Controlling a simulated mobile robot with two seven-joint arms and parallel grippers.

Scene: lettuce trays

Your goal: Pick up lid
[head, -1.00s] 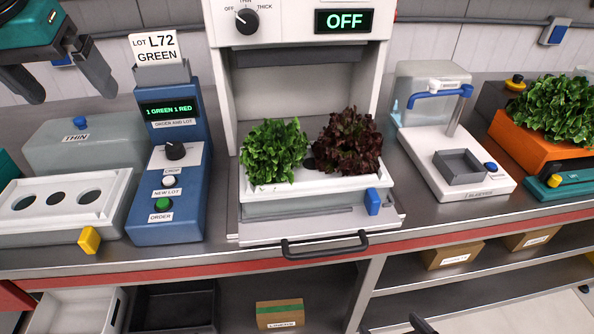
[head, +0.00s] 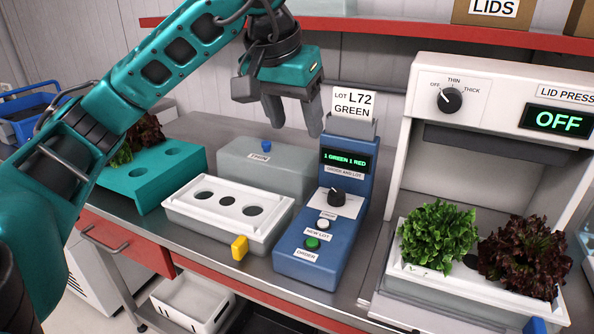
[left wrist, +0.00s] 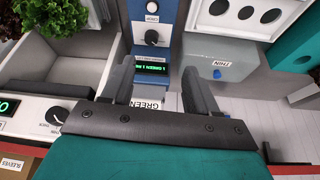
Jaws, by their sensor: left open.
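The grey see-through lid (head: 250,178), a box-shaped cover with a blue knob (head: 266,146) and a label on its front, stands on the counter behind a white tray. In the left wrist view the lid (left wrist: 216,55) is right of the fingers, with its THIN label and blue knob (left wrist: 217,74) showing. My left gripper (head: 296,120) is open and empty, above the lid's right end and close to the lot card. In the left wrist view its fingers (left wrist: 158,78) point toward the blue order console. My right gripper is not in view.
The blue console (head: 325,225) with its upright lot card (head: 352,103) stands right of the lid. A white tray with holes (head: 181,212) is in front. A teal tray (head: 160,192) is at the left. The lid press (head: 430,90) holds a planted tray. A red shelf (head: 380,30) runs above.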

